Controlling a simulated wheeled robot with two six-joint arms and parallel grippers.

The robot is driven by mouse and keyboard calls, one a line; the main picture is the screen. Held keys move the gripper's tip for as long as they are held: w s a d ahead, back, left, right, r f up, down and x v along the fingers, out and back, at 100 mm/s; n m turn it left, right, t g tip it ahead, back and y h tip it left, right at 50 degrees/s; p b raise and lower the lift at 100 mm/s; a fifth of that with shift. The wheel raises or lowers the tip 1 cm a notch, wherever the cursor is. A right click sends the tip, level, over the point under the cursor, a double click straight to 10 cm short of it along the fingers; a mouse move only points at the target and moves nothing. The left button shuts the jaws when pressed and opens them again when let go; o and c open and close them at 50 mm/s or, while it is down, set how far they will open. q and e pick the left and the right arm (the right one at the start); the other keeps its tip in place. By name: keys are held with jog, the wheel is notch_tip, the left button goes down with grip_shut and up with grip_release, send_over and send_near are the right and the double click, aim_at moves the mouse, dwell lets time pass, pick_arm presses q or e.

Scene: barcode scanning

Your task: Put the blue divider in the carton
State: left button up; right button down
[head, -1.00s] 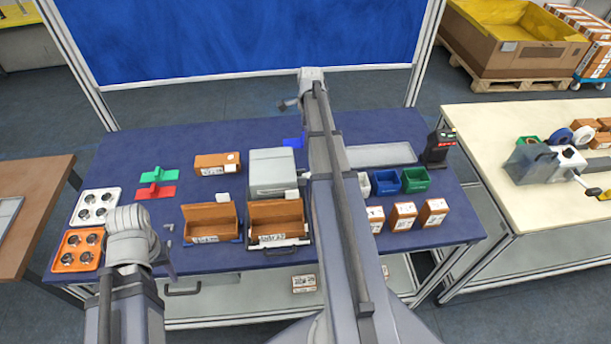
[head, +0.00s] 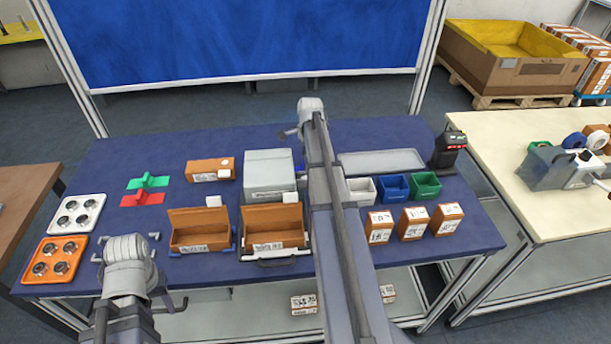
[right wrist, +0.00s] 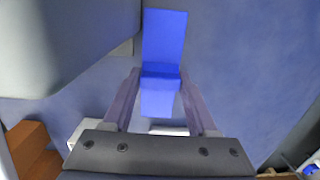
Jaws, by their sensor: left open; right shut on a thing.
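My right gripper (right wrist: 160,82) is shut on the blue divider (right wrist: 163,45), which is upright in the right wrist view between the two fingers. In the head view my right arm hides most of the divider; a blue sliver shows beside the grey box. Two open brown cartons stand near the table's front: a left one (head: 201,246) and a right one (head: 278,243) with a dark handle in front. I cannot tell which is the task's carton. My left gripper (head: 160,285) is open at the front left edge, partly hidden by its wrist.
A grey box (head: 269,170) stands behind the right carton, close to the held divider. Green (head: 147,181) and red (head: 142,199) dividers lie at the left. Small bins (head: 393,186) and closed cartons (head: 413,223) stand right of my arm. A scanner (head: 448,150) stands at the back right.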

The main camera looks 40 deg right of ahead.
jog(key=shift+f+b, duration=1.35)
jog(key=shift+f, duration=0.4)
jog(key=shift+f, duration=0.2)
jog(key=shift+c, duration=1)
grip_release()
jog(key=shift+r, duration=0.25)
jog(key=r+p, duration=1.2)
jog(key=shift+s+d, duration=0.25)
jog(key=shift+s, duration=0.05)
